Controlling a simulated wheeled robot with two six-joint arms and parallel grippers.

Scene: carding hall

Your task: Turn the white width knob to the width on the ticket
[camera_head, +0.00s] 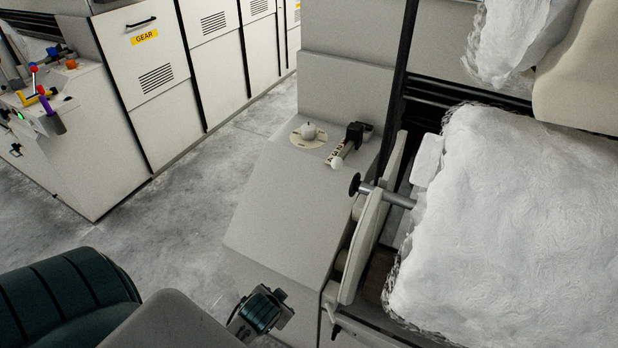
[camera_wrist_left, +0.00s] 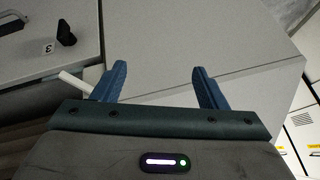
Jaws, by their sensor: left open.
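The white width knob (camera_head: 308,130) sits on a round cream dial plate (camera_head: 296,138) on top of the grey machine cabinet. The dial markings are too small to read. My left gripper (camera_head: 262,308) is low at the cabinet's front, well below and apart from the knob. In the left wrist view its two blue fingers (camera_wrist_left: 160,82) are spread with nothing between them. I cannot make out the knob in that view. No ticket with a readable width shows. My right gripper is in neither view.
The sloping cabinet face (camera_head: 285,215) is bare. Floor (camera_head: 185,205) is open at the left.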

